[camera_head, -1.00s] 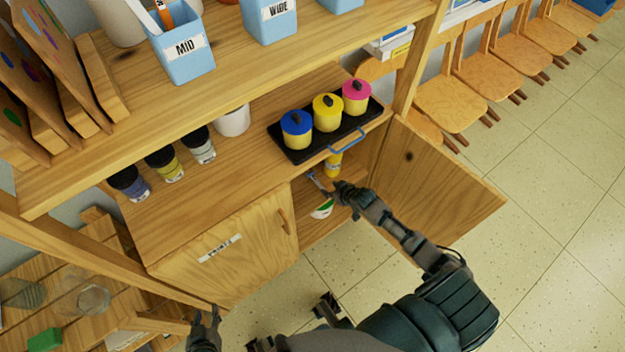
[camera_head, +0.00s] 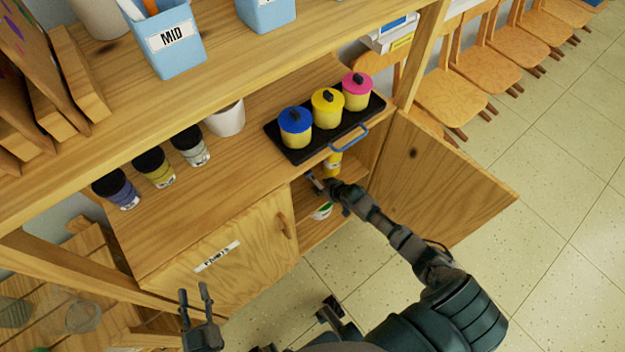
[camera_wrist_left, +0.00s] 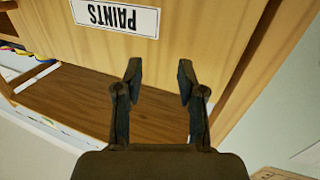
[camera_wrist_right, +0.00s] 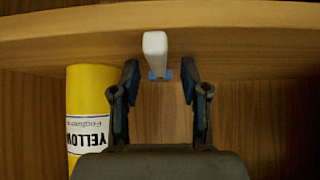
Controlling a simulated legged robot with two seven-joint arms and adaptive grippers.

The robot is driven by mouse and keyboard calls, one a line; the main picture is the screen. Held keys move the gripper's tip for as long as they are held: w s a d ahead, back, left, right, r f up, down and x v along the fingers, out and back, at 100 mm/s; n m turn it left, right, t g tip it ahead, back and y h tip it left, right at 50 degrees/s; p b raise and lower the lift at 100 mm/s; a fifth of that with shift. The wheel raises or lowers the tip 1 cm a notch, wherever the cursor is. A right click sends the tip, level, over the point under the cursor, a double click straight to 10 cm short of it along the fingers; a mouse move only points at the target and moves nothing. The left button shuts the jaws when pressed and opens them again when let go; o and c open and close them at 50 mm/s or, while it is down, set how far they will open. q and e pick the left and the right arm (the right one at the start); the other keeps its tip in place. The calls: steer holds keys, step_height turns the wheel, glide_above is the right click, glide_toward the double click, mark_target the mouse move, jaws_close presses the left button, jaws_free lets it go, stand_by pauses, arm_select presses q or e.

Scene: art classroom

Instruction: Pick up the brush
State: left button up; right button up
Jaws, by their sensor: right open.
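A white, blunt-ended object with blue beneath it (camera_wrist_right: 155,52) shows in the right wrist view, just ahead of the gap between my right fingers; it may be the brush, seen end-on. My right gripper (camera_head: 318,182) is inside the open cupboard compartment. Its fingers (camera_wrist_right: 158,82) are open, apart and empty, one to each side of the white object's line. My left gripper (camera_head: 195,290) is open and empty in front of the closed cupboard door; its fingers also show in the left wrist view (camera_wrist_left: 157,80).
A yellow bottle (camera_wrist_right: 88,110) stands left of my right fingers. The open cupboard door (camera_head: 440,180) is right of my right arm. A black tray (camera_head: 297,154) with three lidded pots sits above. The closed door bears a PAINTS label (camera_wrist_left: 115,17).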

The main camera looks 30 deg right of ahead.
steer(key=shift+d, duration=0.15)
jaws_close()
steer(key=shift+r, duration=0.1)
